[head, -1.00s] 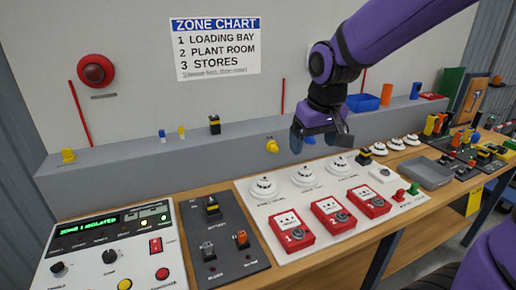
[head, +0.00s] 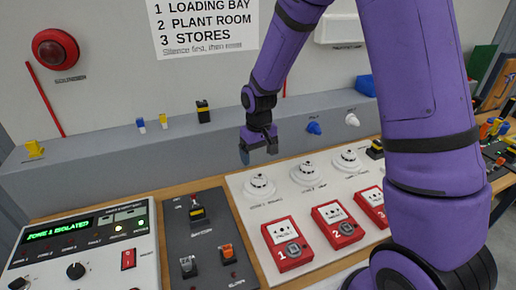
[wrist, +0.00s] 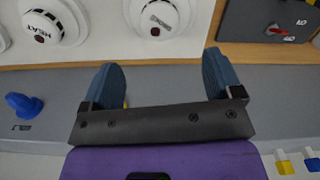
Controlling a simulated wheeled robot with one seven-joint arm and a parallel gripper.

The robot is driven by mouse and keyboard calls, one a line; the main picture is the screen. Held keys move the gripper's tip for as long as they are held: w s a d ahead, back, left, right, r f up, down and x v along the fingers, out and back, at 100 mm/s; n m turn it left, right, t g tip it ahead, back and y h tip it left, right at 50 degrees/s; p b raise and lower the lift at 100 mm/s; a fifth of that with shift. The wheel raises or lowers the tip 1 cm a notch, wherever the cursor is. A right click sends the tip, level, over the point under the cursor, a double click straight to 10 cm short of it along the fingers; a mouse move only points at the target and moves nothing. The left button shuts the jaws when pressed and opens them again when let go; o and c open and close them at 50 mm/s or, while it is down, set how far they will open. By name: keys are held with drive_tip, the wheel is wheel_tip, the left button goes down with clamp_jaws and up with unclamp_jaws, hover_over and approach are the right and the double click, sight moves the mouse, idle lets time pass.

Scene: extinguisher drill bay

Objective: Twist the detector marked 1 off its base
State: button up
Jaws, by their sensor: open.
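Three white round detectors sit in a row on the white board (head: 244,203). The leftmost detector (head: 258,185) stands in the zone 1 place, behind the red call point marked 1 (head: 288,245); its own mark is too small to read. It also shows at the top of the wrist view (wrist: 158,14), partly cut off. The middle detector (head: 307,173) reads HEAT in the wrist view (wrist: 52,24). The third detector (head: 347,160) is further right. My gripper (head: 258,152) is open and empty, pointing down above and behind the leftmost detector, apart from it. Both fingers (wrist: 160,76) show in the wrist view.
Red call points marked 1 and 2 (head: 338,223) stand in front of the detectors. A grey ledge (head: 100,165) runs behind, with blue (head: 314,128) and white knobs (head: 352,120). The control panel (head: 85,255) shows ZONE 1 ISOLATED. A dark switch board (head: 208,240) lies left.

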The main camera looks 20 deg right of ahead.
sight(259, 178)
wheel_tip(259, 178, down, 10)
drive_tip(key=shift+f, duration=0.1)
idle(0.4)
drive_tip(key=c, duration=1)
drive_tip(key=shift+n, duration=1)
drive_tip(key=shift+c, duration=0.2)
drive_tip(key=shift+n, duration=0.8)
drive_tip(key=shift+n, duration=1.1)
